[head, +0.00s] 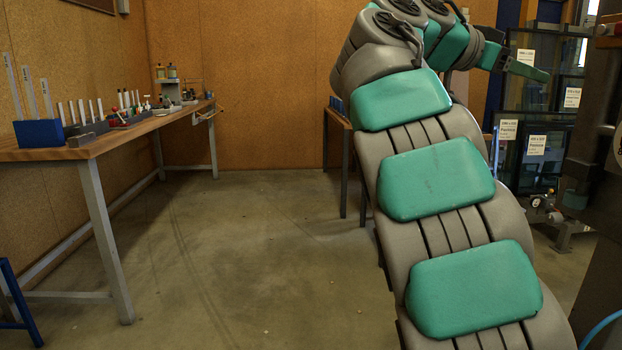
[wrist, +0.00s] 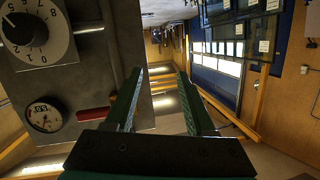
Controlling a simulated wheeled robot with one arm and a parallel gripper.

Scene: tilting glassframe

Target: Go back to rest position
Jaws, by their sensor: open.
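My gripper (wrist: 160,82) shows in the wrist view as two green fingers standing apart with nothing between them. It is open and empty. In the head view my gripper (head: 526,68) is at the upper right, at the end of my raised arm, with a green finger pointing right. In the wrist view a grey panel with a numbered dial (wrist: 38,30) and a round gauge (wrist: 43,117) is just left of the fingers. A red part (wrist: 95,113) beside the gauge lies close to the left finger; I cannot tell whether they touch.
Framed glass panes with labels (head: 530,95) stand at the right, behind my gripper. A dark machine column (head: 595,190) is at the right edge. A wooden workbench (head: 110,143) with tools and a blue block (head: 40,133) runs along the left. The floor (head: 250,240) between is clear.

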